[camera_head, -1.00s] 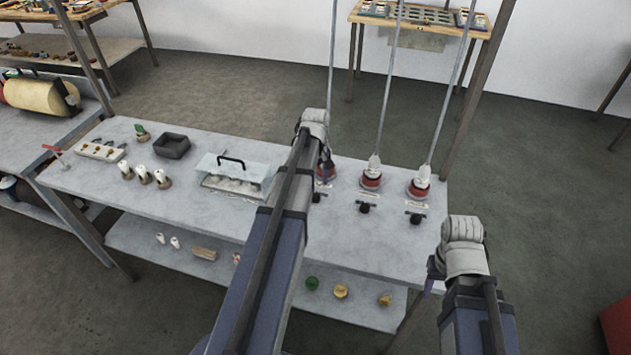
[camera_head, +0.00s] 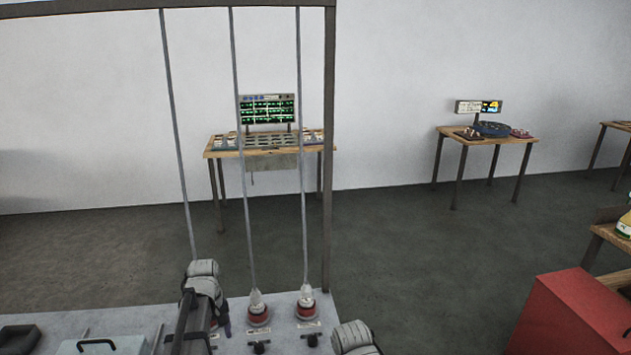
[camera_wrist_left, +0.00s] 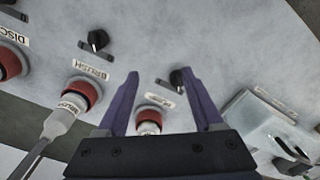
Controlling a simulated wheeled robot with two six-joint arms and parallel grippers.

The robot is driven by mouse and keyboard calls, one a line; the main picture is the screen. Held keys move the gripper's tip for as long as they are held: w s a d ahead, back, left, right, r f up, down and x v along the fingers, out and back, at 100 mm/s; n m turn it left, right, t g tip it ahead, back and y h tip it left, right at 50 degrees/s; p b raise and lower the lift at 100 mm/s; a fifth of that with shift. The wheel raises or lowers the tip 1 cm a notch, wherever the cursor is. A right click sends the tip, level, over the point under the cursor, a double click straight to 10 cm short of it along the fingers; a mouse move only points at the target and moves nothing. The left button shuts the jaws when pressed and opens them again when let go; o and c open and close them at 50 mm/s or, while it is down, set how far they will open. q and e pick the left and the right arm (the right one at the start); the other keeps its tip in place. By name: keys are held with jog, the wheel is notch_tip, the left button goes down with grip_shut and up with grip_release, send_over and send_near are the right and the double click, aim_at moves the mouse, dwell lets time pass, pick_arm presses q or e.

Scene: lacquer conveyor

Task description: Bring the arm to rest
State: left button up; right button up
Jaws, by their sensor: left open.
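My left gripper (camera_head: 224,318) is over the bench top, beside the leftmost red-based fitting. In the left wrist view its two purple fingers (camera_wrist_left: 163,82) are spread apart with nothing held between them. A white-topped fitting (camera_wrist_left: 149,122) and its label show in the gap, beyond the fingers. A black knob (camera_wrist_left: 178,78) shows close to the right fingertip. My right arm comes in at the bottom of the head view, but its gripper is out of sight.
Red-based fittings (camera_head: 259,316) with rods running up stand along the bench (camera_head: 140,312). A clear cover with a black handle (camera_head: 97,344) is at the left. A red cabinet (camera_head: 567,316) stands at the right. Open floor lies behind the bench.

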pick_arm(q)
jog(key=s+d+m, duration=0.6)
jog(key=s+d, duration=0.2)
jog(key=d, duration=0.4)
jog(key=s+d+m+y, duration=0.1)
jog(key=s+d+m, duration=0.6)
jog(key=d, duration=0.5)
jog(key=shift+s+d, duration=0.35)
jog(key=shift+s, duration=0.15)
jog(key=shift+r, duration=0.1)
